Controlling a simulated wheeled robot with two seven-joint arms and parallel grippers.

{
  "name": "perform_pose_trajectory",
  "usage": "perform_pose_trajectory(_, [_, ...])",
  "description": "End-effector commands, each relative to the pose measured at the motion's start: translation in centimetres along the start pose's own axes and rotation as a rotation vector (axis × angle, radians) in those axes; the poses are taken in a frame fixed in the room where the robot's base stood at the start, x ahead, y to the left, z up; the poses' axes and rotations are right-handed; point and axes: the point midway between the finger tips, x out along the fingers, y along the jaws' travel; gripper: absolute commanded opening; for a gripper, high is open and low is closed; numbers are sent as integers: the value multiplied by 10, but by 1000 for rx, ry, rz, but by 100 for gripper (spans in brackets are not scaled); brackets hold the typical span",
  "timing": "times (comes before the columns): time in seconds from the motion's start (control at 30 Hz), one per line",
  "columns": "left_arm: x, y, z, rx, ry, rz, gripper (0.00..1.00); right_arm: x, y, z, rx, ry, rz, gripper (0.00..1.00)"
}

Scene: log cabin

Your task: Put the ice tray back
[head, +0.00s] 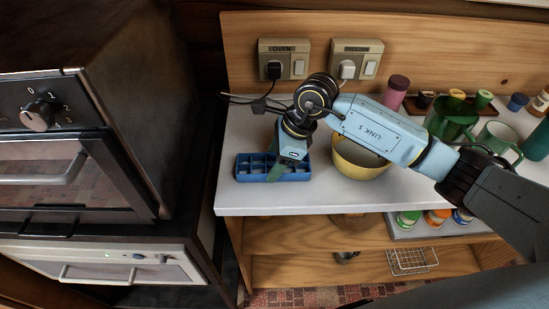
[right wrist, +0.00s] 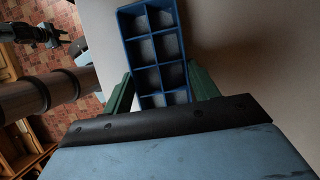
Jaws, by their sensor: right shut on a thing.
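The blue ice tray (head: 251,168) sits on the white counter near its left front edge in the head view. My right gripper (head: 277,176) reaches down to it and is shut on it. In the right wrist view the tray (right wrist: 152,48) shows its square compartments between the green fingers of my right gripper (right wrist: 160,95). The compartments look pale inside; I cannot tell what is in them. My left gripper is not in the head view.
A yellow bowl (head: 358,160) stands right of the tray, partly behind my right arm. Green pitchers (head: 452,118) and cups crowd the counter's right side. A dark oven (head: 80,170) stands left, above a white appliance (head: 125,262). Open shelves (head: 310,236) lie below the counter.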

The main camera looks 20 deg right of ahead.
Motion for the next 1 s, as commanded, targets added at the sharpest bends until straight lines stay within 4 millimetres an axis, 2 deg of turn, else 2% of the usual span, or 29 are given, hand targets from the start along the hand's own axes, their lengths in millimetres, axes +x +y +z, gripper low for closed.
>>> perform_pose_trajectory(0.2, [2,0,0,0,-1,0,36,1,0,0,0,0,0,29])
perform_pose_trajectory(0.23, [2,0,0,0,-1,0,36,1,0,0,0,1,0,62])
perform_pose_trajectory(0.4, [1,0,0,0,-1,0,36,0,0,0,0,1,0,81])
perform_pose_trajectory(0.67, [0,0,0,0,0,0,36,0,0,0,0,1,0,81])
perform_pose_trajectory(0.77, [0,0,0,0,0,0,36,-6,-1,0,-1,0,-2,81])
perform_pose_trajectory(0.87, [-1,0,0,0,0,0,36,-21,-2,0,-1,0,-4,81])
perform_pose_trajectory(1.0, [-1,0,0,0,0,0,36,-51,-2,0,-2,0,-6,81])
